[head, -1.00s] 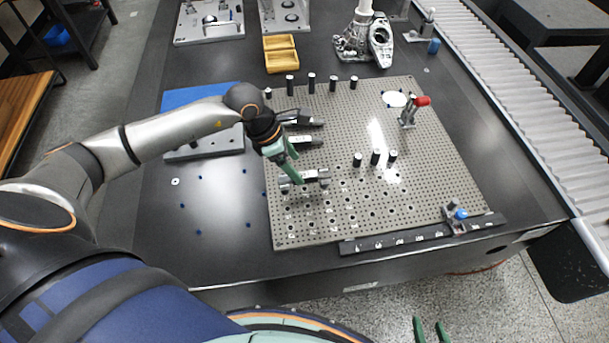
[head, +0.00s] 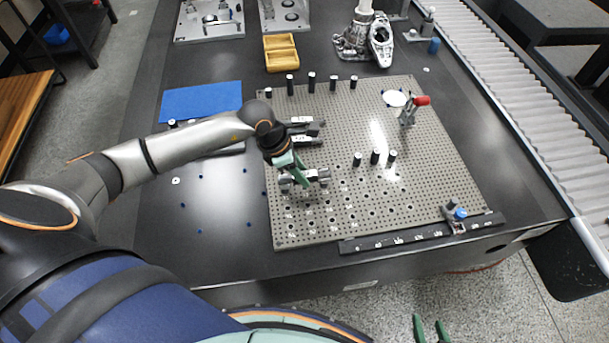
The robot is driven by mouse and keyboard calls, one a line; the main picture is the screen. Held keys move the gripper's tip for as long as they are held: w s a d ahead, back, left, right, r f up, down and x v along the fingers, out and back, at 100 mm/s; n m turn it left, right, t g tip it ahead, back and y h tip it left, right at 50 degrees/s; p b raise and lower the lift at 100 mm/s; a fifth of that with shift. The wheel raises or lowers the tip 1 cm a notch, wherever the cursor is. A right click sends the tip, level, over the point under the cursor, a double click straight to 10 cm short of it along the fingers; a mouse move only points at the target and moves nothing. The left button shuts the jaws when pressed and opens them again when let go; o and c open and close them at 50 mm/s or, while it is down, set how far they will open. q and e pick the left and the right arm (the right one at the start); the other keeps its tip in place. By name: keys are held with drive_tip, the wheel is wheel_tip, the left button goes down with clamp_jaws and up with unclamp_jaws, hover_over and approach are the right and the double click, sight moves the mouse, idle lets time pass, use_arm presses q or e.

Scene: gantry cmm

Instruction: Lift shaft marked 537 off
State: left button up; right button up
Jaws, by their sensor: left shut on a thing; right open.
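A short metallic shaft (head: 320,176) lies near the left edge of the perforated grey plate, the nearest to me of a few similar pieces. My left gripper (head: 302,179) reaches down over it from the upper left, its green fingers shut on the shaft's middle and hiding part of it. I cannot read the shaft's marking, nor tell whether it is clear of its support. Two other shaft-like pieces (head: 302,140) and (head: 300,121) lie just behind it, partly hidden by my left wrist. My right gripper (head: 431,329) is open and empty at the bottom edge, off the table.
The perforated plate (head: 440,170) carries upright dark pins (head: 376,157) and a red-handled clamp (head: 408,112). A dark marked rail (head: 400,240) runs along its front edge. A blue mat (head: 200,101) lies left. A yellow tray (head: 281,53) stands behind. The plate's right side has free room.

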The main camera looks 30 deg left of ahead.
use_arm(q)
clamp_jaws()
drive_tip(key=shift+r, duration=0.1)
idle(0.7)
